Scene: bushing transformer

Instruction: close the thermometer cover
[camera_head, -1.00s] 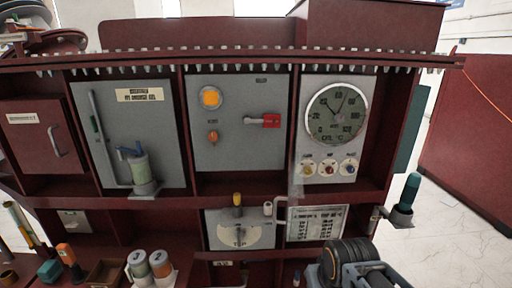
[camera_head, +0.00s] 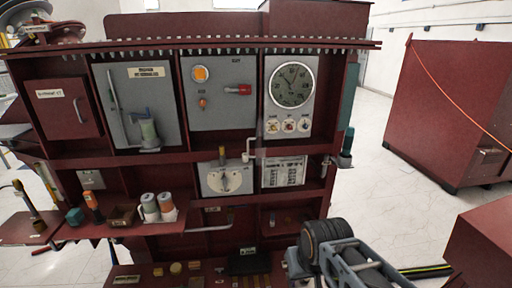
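The round thermometer dial (camera_head: 291,84), with a dark face and a pale rim, is on a grey panel at the upper right of the dark red cabinet. Three small round knobs or indicators (camera_head: 288,126) sit in a row below it. A faint see-through strip (camera_head: 259,150) shows near the panel's lower left corner; I cannot tell whether it is the thermometer cover. No other cover is clear to see. My arm shows at the lower right, below and apart from the dial, but its gripper fingers are not in view.
A grey panel with a red handle (camera_head: 238,90) is left of the dial. A white bent handle (camera_head: 246,148) and a dial box (camera_head: 226,178) are below. Open floor separates the cabinet from a red block (camera_head: 450,110).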

